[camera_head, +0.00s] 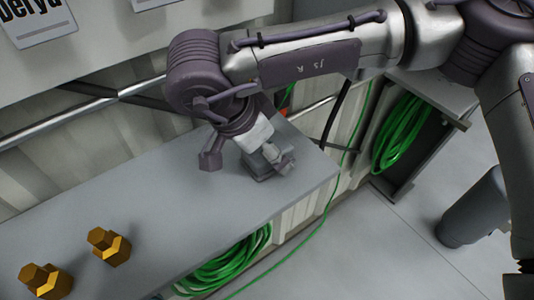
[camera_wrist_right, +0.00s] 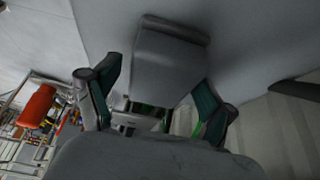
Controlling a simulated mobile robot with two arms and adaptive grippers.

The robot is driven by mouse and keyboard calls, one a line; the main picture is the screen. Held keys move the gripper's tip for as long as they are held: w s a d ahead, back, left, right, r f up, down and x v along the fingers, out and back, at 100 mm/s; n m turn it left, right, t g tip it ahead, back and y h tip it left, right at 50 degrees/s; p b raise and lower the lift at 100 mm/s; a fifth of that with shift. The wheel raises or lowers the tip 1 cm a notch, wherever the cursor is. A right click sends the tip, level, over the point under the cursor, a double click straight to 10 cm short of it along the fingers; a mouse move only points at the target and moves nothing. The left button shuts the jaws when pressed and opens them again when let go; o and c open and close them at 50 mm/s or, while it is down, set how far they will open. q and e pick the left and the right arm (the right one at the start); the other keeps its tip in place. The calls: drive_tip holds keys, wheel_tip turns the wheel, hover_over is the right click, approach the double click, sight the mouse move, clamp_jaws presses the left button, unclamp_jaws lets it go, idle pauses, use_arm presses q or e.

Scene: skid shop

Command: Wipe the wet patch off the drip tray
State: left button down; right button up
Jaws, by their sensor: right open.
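No drip tray or wet patch can be made out in either view. My right gripper (camera_head: 275,158) is low over the far right part of the grey bench (camera_head: 170,215), its fingers pointing down. A small grey block (camera_head: 258,167) is at the gripper on the bench top, partly hidden by it. In the right wrist view my right gripper (camera_wrist_right: 155,85) is open, with green pads on both fingers. A grey block-like thing (camera_wrist_right: 168,65) shows between and beyond the fingers; I cannot tell whether they touch it. My left gripper is not in view.
Two brass hex fittings (camera_head: 108,246) (camera_head: 46,283) stand on the bench at the lower left. Green hose coils hang below the bench (camera_head: 225,265) and at the right (camera_head: 400,135). A grey cylindrical bin (camera_head: 474,212) stands on the floor. The bench middle is clear.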

sight(280, 140)
drive_tip(key=c, duration=1)
drive_tip(key=shift+s+d+r+p, duration=0.3)
drive_tip(key=shift+s+r, duration=0.1)
drive_tip(key=shift+r, duration=0.45)
drive_tip(key=shift+s+d+r+p, duration=0.3)
drive_tip(key=shift+s+r, duration=0.15)
drive_tip(key=shift+r, duration=0.35)
drive_tip(key=shift+s+d+r+p, duration=0.3)
drive_tip(key=shift+s+r, duration=0.1)
drive_tip(key=shift+r, duration=0.45)
drive_tip(key=shift+w, duration=0.1)
